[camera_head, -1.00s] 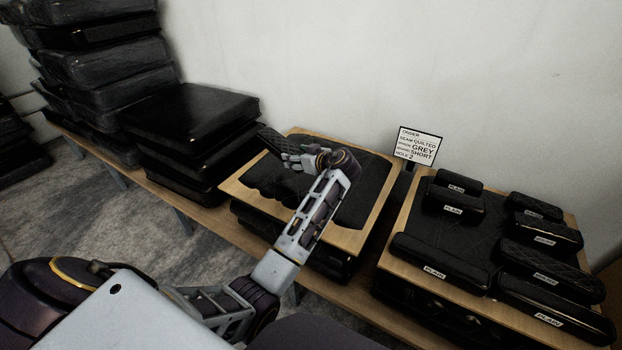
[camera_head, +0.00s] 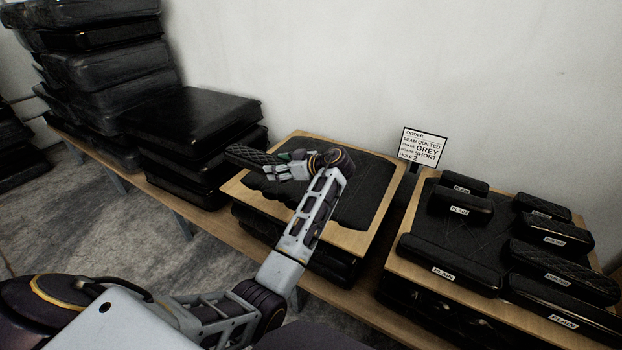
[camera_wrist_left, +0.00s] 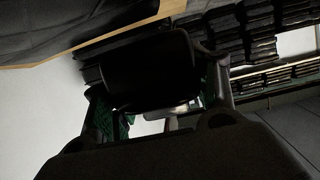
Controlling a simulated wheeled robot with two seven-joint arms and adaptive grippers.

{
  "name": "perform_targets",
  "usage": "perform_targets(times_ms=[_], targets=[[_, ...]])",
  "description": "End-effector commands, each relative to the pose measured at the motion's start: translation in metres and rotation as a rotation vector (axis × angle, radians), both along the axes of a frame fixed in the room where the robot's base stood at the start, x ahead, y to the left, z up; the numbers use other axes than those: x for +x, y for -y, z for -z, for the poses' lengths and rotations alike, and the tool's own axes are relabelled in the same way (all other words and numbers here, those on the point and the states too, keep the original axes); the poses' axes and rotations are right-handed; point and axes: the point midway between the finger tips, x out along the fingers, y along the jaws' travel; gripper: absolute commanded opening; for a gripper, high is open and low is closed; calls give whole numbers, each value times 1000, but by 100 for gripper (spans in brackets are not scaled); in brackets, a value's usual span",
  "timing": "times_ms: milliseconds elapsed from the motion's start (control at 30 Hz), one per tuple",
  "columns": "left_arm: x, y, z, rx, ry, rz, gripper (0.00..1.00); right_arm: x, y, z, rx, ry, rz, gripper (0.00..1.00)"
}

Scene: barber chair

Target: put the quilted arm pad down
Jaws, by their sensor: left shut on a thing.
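My left gripper (camera_head: 280,168) is shut on a black quilted arm pad (camera_head: 252,157) and holds its right end. The pad's diamond stitching shows on top, and its free end points left, over the left edge of the wooden board (camera_head: 362,240) with black padding on it. Whether the pad touches anything below cannot be told. In the left wrist view the pad is a dark block (camera_wrist_left: 150,70) between the fingers of the gripper (camera_wrist_left: 160,105). My right gripper is not in view.
A black cushion stack (camera_head: 190,118) stands close left of the board, with a taller stack (camera_head: 105,70) beyond. At right, a second board (camera_head: 400,262) carries several labelled pads. An order sign (camera_head: 424,148) reading quilted, grey, short stands behind, near the wall.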

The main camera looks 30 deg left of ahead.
Motion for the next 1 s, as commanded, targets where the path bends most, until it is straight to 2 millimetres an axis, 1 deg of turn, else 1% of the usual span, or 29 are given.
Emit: perform_targets(times_ms=[167, 400, 500, 600, 733, 1000], targets=[[0, 0, 14, 2, -1, 0, 20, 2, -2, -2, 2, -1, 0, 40], [0, 0, 46, 3, 0, 1, 20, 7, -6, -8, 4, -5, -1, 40], [0, 0, 55, 3, 0, 1, 20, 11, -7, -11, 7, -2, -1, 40], [0, 0, 60, 3, 2, 1, 20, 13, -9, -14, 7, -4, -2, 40], [0, 0, 60, 2, 2, 1, 20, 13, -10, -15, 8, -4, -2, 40], [0, 0, 63, 2, 1, 1, 20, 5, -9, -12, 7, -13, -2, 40]])
